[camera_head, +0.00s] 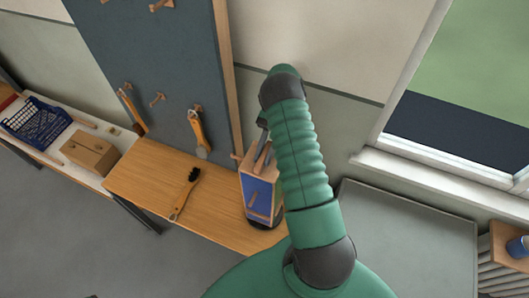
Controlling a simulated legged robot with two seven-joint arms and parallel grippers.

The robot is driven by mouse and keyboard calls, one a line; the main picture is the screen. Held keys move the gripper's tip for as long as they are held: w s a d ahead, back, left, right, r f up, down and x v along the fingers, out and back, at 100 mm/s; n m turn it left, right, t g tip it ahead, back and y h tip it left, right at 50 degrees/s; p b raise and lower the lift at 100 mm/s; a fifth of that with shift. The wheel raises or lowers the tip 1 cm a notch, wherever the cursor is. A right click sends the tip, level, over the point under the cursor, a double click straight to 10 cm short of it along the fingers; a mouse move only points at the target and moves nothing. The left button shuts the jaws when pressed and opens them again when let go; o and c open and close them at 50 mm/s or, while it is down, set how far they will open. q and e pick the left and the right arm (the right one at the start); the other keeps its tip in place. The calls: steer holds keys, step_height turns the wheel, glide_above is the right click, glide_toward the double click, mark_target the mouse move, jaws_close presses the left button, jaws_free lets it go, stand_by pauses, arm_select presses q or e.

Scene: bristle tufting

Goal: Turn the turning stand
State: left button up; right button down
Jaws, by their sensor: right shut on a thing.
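The turning stand (260,194) stands at the right end of the wooden bench. It is a wooden block with blue faces, a small peg on its front and a dark base (264,223) under it. My green right arm passes in front of its right side. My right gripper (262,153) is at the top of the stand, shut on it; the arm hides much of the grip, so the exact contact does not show. My left gripper is out of view.
A dark-headed brush (184,194) lies on the wooden bench (145,178). Tools hang on the grey pegboard (165,65) behind. A blue basket (36,122) and a cardboard box (90,152) stand on a table at left. A grey surface (405,240) lies right of my arm.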

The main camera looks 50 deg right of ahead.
steer(key=shift+f, duration=0.1)
steer(key=c, duration=1.3)
jaws_free()
steer(key=shift+w, duration=0.1)
steer(key=shift+r, duration=0.2)
step_height(320, 180, up, 2)
steer(key=shift+r, duration=0.2)
steer(key=shift+s+a+r+b, duration=0.15)
steer(key=shift+s+a+b, duration=0.2)
steer(key=shift+b, duration=0.3)
steer(key=s+a+b, duration=0.1)
steer(key=s+a, duration=0.2)
steer(key=s+a+r+b, duration=0.1)
steer(key=s+a+b, duration=0.1)
steer(key=s+a, duration=0.1)
steer(key=s+a+b, duration=0.2)
steer(key=s+a, duration=0.2)
steer(key=a, duration=0.1)
steer(key=shift+a+r, duration=0.1)
steer(key=shift+r, duration=0.3)
